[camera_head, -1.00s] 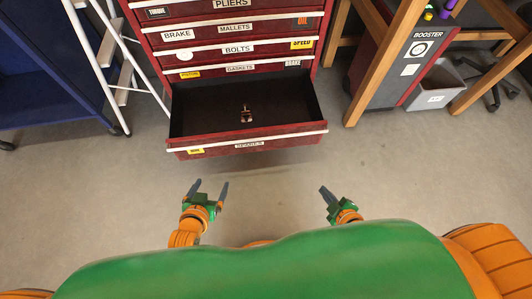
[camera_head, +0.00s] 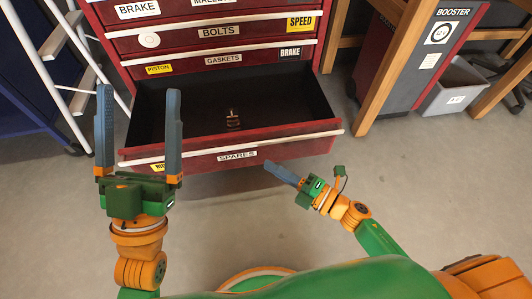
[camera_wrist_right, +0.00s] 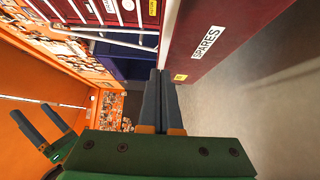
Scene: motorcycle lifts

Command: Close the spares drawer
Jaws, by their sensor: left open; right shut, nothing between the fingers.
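The spares drawer (camera_head: 290,147) is the lowest drawer of the red cabinet and stands pulled out, its dark inside showing. A small brownish metal part (camera_head: 233,120) lies in it. Its front also shows in the right wrist view (camera_wrist_right: 225,30), with the SPARES label. My left gripper (camera_head: 138,130) is open and raised, its fingers upright in front of the drawer's left end. My right gripper (camera_head: 283,174) is shut and empty, its fingertips close below the drawer front, right of the label. I cannot tell whether they touch it. My left gripper also shows in the right wrist view (camera_wrist_right: 45,125).
Other drawers of the red cabinet (camera_head: 215,45) above are shut. A white stepladder (camera_head: 75,85) stands at the left by a blue cabinet (camera_head: 30,100). Wooden legs (camera_head: 385,70) and a grey bin (camera_head: 452,88) stand at the right. The floor before the drawer is clear.

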